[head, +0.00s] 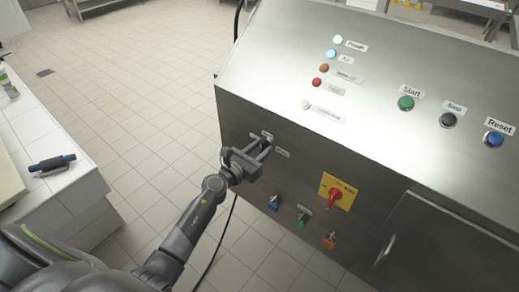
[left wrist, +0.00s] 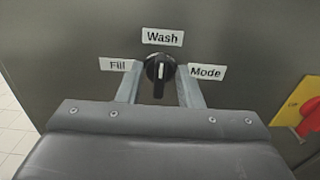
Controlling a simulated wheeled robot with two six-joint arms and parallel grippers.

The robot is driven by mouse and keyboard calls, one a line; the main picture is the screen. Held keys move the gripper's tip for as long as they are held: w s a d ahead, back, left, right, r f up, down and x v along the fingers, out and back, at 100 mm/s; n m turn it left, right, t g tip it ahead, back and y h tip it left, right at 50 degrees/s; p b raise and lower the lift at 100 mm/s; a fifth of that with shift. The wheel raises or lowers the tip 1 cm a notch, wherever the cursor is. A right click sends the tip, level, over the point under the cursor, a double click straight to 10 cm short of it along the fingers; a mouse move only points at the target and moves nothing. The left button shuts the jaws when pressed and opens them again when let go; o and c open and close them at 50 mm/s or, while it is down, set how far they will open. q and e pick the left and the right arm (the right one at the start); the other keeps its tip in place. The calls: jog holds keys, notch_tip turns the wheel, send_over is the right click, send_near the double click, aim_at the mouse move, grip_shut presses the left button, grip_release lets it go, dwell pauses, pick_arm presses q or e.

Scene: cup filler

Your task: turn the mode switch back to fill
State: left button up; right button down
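The mode switch (left wrist: 160,72) is a black rotary knob on the machine's steel front panel. Its white pointer line stands about upright, toward the Wash label (left wrist: 162,37). The Fill label (left wrist: 118,65) is to its left and the Mode label (left wrist: 206,72) to its right. My left gripper (head: 252,148) is at the switch. In the left wrist view its two fingers stand one on each side of the knob, with a visible gap on both sides. In the head view the knob is mostly hidden by the gripper. My right gripper is not in view.
A red rotary switch on a yellow plate (head: 346,185) sits to the right, above blue, green and orange valves (head: 302,219). Lamps and Start, Stop and Reset buttons (head: 406,103) are on the sloped top. A white tiled counter (head: 35,140) stands at left, with open floor between.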

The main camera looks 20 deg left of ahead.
pick_arm(q)
jog(key=shift+c, duration=0.3)
grip_shut()
jog(key=shift+n, duration=0.3)
jog(key=n+p, duration=0.1)
jog(key=n, duration=0.2)
jog(key=shift+r+n+p, duration=0.1)
jog(key=shift+n+p, duration=0.2)
jog(key=shift+a+f+n+p, duration=0.15)
jog(key=shift+n+p, duration=1.05)
jog(key=shift+n, duration=2.2)
jog(key=shift+a+f+n+p, duration=0.15)
jog(key=shift+n+p, duration=1.05)
jog(key=shift+n, duration=2.2)
jog(key=shift+d, duration=0.1)
